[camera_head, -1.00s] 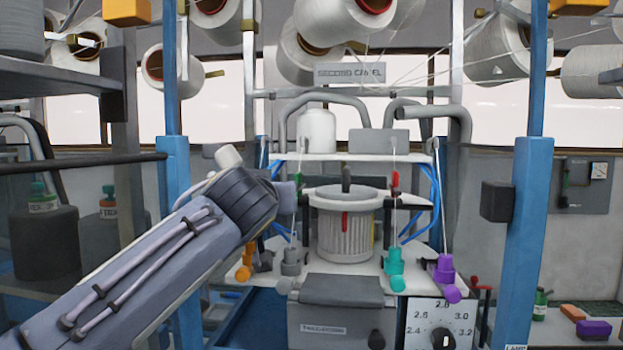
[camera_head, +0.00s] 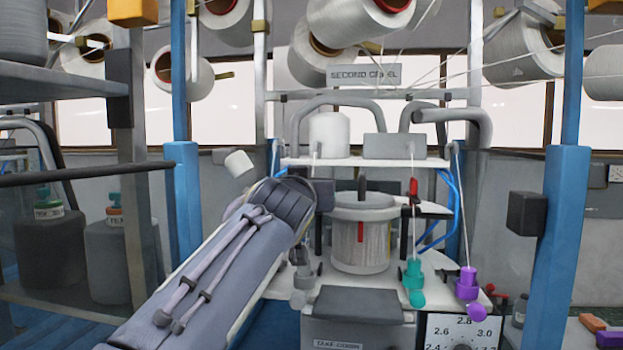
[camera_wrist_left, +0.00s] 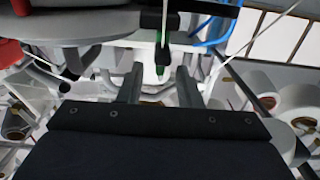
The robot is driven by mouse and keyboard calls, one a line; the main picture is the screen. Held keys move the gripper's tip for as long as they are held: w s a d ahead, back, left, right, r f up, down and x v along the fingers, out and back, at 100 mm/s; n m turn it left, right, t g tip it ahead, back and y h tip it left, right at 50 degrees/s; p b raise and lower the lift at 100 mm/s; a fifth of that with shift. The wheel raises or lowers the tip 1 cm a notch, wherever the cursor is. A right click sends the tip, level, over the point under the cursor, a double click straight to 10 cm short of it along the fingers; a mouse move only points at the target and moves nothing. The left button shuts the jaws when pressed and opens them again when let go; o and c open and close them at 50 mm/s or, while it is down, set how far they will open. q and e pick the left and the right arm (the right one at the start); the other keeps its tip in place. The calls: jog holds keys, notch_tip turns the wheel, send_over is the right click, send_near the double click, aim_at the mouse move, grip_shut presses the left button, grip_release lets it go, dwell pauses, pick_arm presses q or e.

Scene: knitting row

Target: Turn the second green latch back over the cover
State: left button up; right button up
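A grey round cover (camera_head: 362,207) tops the ribbed cylinder (camera_head: 360,247) in the middle of the machine. A green latch (camera_wrist_left: 160,71) hangs from a black clamp (camera_wrist_left: 158,22) in the left wrist view. In the head view my arm hides this side of the cylinder, so the green latch does not show there. My left gripper (camera_wrist_left: 160,80) is open, its two fingers apart on either side of the green latch; I cannot tell whether they touch it. A red latch (camera_head: 413,187) stands on the right of the cover. My right gripper is not in view.
A teal peg (camera_head: 414,273) and a purple peg (camera_head: 468,283) stand on the white shelf at the right. Thin threads run down to the machine. Blue posts (camera_head: 565,195) flank it, and a dial panel (camera_head: 465,330) is low at the right.

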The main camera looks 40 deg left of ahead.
pick_arm(q)
jog(key=shift+x, duration=0.95)
grip_shut()
